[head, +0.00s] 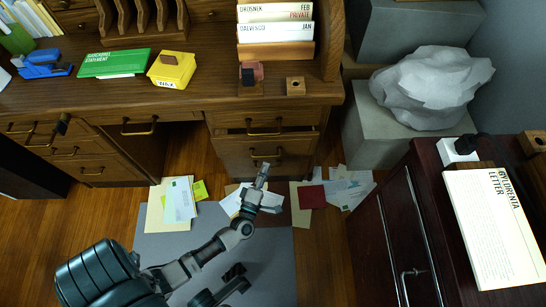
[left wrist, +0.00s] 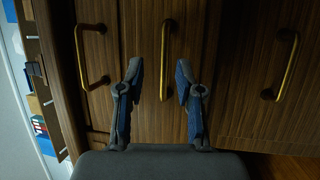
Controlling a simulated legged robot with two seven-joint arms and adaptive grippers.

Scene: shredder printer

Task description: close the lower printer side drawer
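A stack of wooden drawers with brass handles stands under the right part of the desk. Its upper drawer (head: 285,119) and a lower drawer (head: 250,146) show in the head view; a dark gap shows between them. No printer shows, so I cannot tell for sure which drawer is the task's. My left gripper (head: 262,172) is low in front of this stack. In the left wrist view my left gripper (left wrist: 158,80) is open and empty, its fingers either side of the middle brass handle (left wrist: 165,60). Whether they touch the front is unclear. My right gripper is not visible.
Papers (head: 180,203) and a dark red folder (head: 311,196) lie on the floor by the drawers. A dark cabinet (head: 395,225) stands at the right, near a grey block (head: 375,140). Other drawers (head: 88,171) line the desk's left. A grey mat (head: 265,245) is below my arm.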

